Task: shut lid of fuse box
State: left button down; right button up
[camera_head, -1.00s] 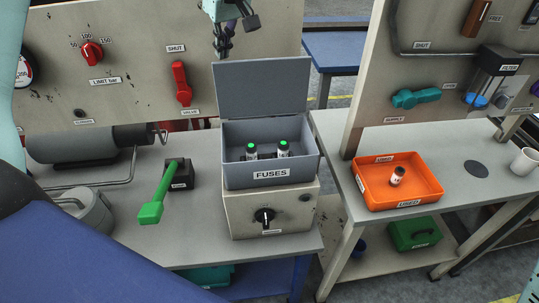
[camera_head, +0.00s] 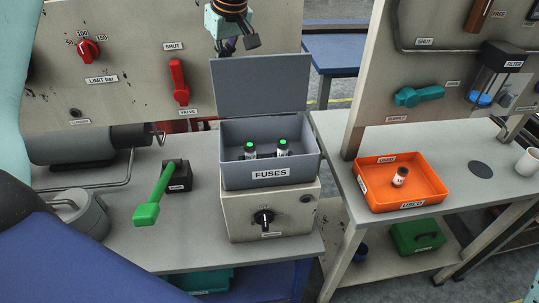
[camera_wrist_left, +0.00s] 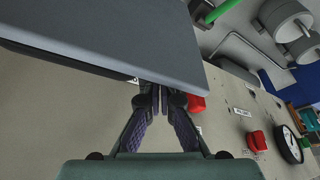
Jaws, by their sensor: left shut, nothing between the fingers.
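My left gripper (camera_head: 240,45) is just above and behind the lid's top edge. In the left wrist view, the fingers (camera_wrist_left: 172,98) are shut and empty, close to the grey lid (camera_wrist_left: 120,40); whether they touch it I cannot tell. My right gripper is not in view.
A green-handled lever (camera_head: 150,205) stands left of the box. Behind are a panel with a red valve handle (camera_head: 179,82) and a red limit knob (camera_head: 88,50). An orange tray (camera_head: 411,205) with a fuse lies on the right table. A gap separates the tables.

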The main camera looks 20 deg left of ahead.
pick_arm(q)
jog(key=shift+f, duration=0.2)
jog(key=shift+s+r, duration=0.1)
jog(key=shift+s, duration=0.05)
jog(key=shift+s+d+b, duration=0.3)
jog(key=shift+s+d, duration=0.05)
jog(key=shift+s, duration=0.05)
jog(key=shift+s+d+b, duration=0.3)
jog(key=shift+s+d, duration=0.2)
jog(key=shift+s, duration=0.35)
jog(key=shift+s+d+b, duration=0.3)
jog(key=shift+s+d, duration=0.2)
jog(key=shift+s, duration=0.3)
jog(key=shift+s+d+b, duration=0.3)
jog(key=shift+s+d, duration=0.2)
jog(key=shift+s, duration=0.35)
notch_tip(320, 180, up, 8)
jog(key=s+p, duration=0.1)
jog(key=p, duration=0.6)
jog(key=shift+d, duration=0.4)
